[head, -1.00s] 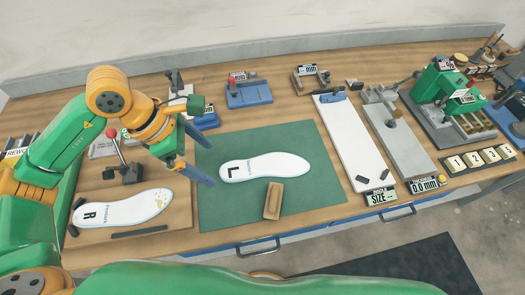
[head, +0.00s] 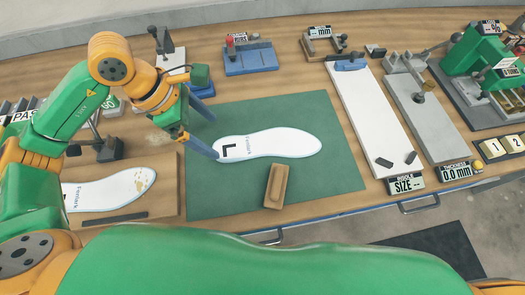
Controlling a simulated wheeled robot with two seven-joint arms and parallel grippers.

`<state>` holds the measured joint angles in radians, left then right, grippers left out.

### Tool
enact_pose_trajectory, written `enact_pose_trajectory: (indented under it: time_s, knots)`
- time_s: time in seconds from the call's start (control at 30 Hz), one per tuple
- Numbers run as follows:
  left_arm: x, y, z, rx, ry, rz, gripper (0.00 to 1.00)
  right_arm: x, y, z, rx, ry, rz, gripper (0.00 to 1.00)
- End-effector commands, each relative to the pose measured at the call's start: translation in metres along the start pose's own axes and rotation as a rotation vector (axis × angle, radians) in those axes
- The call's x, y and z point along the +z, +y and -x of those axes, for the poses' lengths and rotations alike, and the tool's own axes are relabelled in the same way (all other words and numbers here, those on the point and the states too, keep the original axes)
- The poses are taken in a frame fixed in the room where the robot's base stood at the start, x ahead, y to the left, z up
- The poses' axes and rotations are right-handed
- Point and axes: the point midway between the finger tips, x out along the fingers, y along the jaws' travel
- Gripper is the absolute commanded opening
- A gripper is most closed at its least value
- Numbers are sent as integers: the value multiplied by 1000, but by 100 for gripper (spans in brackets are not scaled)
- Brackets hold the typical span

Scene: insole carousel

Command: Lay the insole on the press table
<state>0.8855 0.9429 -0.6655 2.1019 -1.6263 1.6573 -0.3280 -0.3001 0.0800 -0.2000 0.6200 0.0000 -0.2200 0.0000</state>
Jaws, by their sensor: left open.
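A white insole marked L (head: 277,140) lies flat on the green mat (head: 320,180). A second white insole, its R mark hidden by my arm now, lies on a wooden board (head: 168,205) at the left; its visible part (head: 110,192) has a speckled tip. My left gripper (head: 214,138) is open and empty, at the left end of the L insole. Its nearer blue finger overlaps that end in the picture; I cannot tell whether it touches. My right gripper is not in view. I cannot tell which fixture is the press table.
A wooden block (head: 277,186) lies on the mat just below the L insole. A long white size board (head: 370,115) and a grey thickness gauge (head: 425,115) stand to the right. A green press-like machine (head: 480,65) is at the far right.

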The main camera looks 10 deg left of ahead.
Motion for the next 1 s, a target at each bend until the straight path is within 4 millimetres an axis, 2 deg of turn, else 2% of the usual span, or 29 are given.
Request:
enact_pose_trajectory:
  time_s: [0.03, 0.07, 0.27, 0.33, 0.43, 0.53, 0.7, 0.9, 0.97, 1.0]
  knots:
    - [-4, 0, -9, -1, 0, 0, 100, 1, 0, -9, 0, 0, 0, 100]
    - [-3, 0, -10, -2, 1, 1, 100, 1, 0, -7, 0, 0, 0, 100]
    - [0, 1, -34, -6, 0, 2, 100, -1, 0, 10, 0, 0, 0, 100]
    - [1, 2, -48, -8, 0, 2, 100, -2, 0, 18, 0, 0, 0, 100]
    - [0, 3, -68, -4, -1, 1, 100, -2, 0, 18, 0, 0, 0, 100]
    - [-1, 4, -76, -2, 1, 0, 100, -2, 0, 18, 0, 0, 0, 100]
    - [-1, 4, -76, 0, 0, 0, 100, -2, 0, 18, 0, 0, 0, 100]
    - [-1, 4, -76, 0, 0, 0, 46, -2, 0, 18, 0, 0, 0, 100]
    - [-1, 4, -76, 0, 0, 0, 30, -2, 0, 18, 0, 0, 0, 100]
    - [-1, 4, -76, 0, 0, 0, 27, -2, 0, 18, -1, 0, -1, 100]
